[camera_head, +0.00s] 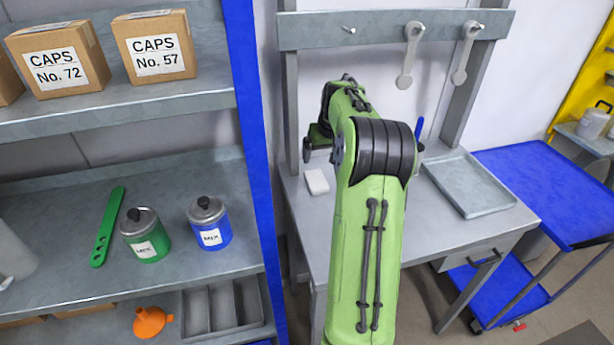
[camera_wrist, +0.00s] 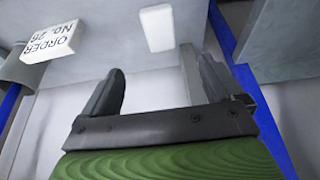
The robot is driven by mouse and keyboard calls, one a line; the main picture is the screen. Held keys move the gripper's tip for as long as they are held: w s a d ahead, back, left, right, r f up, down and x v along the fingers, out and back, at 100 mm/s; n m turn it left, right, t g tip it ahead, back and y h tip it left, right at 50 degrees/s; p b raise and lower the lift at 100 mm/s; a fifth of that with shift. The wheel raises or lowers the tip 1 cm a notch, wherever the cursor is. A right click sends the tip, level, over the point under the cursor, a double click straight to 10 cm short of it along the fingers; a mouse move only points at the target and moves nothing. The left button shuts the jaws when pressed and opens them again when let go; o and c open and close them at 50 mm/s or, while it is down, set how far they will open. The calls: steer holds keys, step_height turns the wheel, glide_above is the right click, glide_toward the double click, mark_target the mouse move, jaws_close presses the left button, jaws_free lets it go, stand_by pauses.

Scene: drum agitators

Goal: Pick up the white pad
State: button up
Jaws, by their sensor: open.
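The white pad (camera_head: 317,181) lies flat on the grey workbench, just left of my green arm in the head view. In the wrist view the white pad (camera_wrist: 157,27) shows beyond the fingertips, between the lines of the two fingers and apart from them. My gripper (camera_wrist: 152,62) is open, with nothing between its fingers.
A white block marked ORDER No. 26 (camera_wrist: 50,40) sits left of the pad in the wrist view. A grey tray (camera_head: 468,184) lies on the bench's right. A blue shelf post (camera_head: 255,150) stands left of the bench.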

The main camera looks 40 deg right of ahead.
mark_target(317, 181)
steer(key=b+x, duration=0.1)
steer(key=x, duration=1.4)
steer(key=shift+s, duration=0.1)
steer(key=shift+a, duration=0.1)
steer(key=c, duration=1.1)
steer(key=r, duration=0.5)
steer(key=s+r, duration=0.1)
steer(key=r, duration=0.1)
steer(key=shift+a+r+p, duration=0.15)
steer(key=shift+r+p, duration=0.1)
steer(key=shift+p, duration=0.15)
steer(key=s+a, duration=0.3)
steer(key=s, duration=0.2)
steer(key=s+a+b, duration=0.1)
steer(key=s+a, duration=0.2)
steer(key=s, duration=0.3)
steer(key=s+a+b, duration=0.1)
steer(key=s+a, duration=0.2)
steer(key=s, duration=0.2)
steer(key=shift+s+a+f, duration=0.2)
steer(key=shift+s, duration=0.15)
steer(key=o, duration=0.4)
steer(key=c, duration=0.3)
steer(key=shift+w, duration=0.1)
steer(key=shift+c, duration=0.2)
